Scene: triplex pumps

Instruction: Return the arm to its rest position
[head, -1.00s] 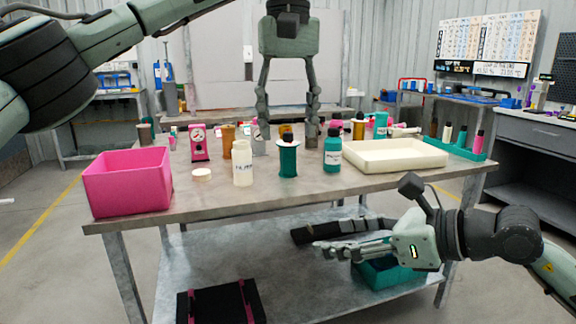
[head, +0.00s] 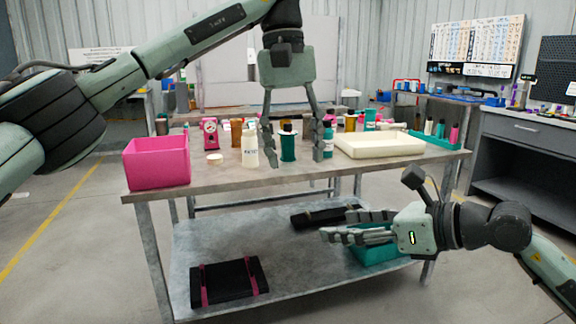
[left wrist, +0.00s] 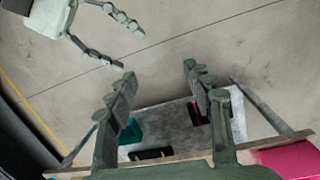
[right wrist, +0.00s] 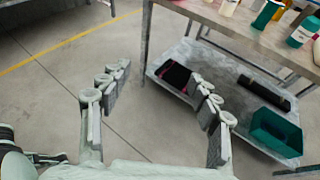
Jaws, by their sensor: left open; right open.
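My left gripper (head: 296,155) hangs open, fingers down, in front of the middle of the table in the head view. A teal spool-shaped part (head: 288,147) shows between its fingers, and I cannot tell how far behind them it stands. In the left wrist view the same gripper (left wrist: 160,85) is spread and empty above the floor and the table's front edge. My right gripper (head: 345,226) is open and empty at the lower right, in front of the lower shelf. It also shows open in the right wrist view (right wrist: 160,90).
The table (head: 240,191) carries a pink bin (head: 157,163), a white bottle (head: 250,150), a cream tray (head: 385,153) and several bottles. A teal bin (right wrist: 276,134) and a black case (head: 229,282) lie on the lower shelf (head: 215,240). Floor in front is clear.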

